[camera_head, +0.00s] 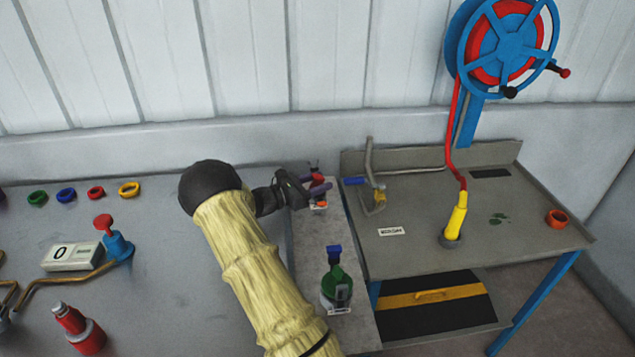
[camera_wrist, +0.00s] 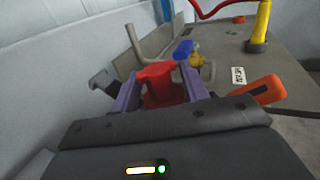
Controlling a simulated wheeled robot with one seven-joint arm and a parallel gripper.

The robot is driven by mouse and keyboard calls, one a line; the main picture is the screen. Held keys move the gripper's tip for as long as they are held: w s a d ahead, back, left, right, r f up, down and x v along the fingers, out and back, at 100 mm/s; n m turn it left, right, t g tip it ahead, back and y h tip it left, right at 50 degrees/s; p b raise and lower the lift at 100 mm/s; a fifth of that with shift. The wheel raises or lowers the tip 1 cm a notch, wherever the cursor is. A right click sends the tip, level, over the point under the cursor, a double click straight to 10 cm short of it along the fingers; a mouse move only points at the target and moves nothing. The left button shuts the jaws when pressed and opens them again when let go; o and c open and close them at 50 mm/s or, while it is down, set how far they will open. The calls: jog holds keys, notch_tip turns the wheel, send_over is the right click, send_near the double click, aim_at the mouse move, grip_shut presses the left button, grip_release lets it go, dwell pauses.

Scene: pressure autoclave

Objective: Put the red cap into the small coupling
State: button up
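My gripper (camera_head: 318,186) is over the narrow grey ledge between the two work surfaces. In the wrist view its two purple fingers (camera_wrist: 160,92) stand apart, one on each side of a red piece (camera_wrist: 160,80), which looks like the red cap. The piece fills most of the gap, but I cannot tell whether both fingers press on it. In the head view only a bit of red (camera_head: 316,176) shows at the fingers. I cannot make out for certain which part is the small coupling. A grey bent pipe with a yellow fitting (camera_head: 380,194) and blue handle stands just to the right.
An orange piece (camera_wrist: 262,90) lies close beside the right finger. The right table holds a yellow nozzle (camera_head: 455,218) and an orange ring (camera_head: 557,218). Coloured rings line the left table's back.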

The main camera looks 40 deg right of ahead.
jog(key=shift+r, duration=0.25)
jog(key=shift+w+a, duration=0.1)
jog(key=shift+a, duration=0.15)
jog(key=a, duration=0.3)
jog(key=w+a, duration=0.1)
jog(key=a, duration=0.3)
jog(key=w+a, duration=0.1)
jog(key=a, duration=0.3)
jog(key=shift+a, duration=0.25)
jog(key=shift+s+d, duration=0.15)
jog(key=shift+s, duration=0.05)
jog(key=shift+w+a, duration=0.1)
jog(key=shift+a, duration=0.1)
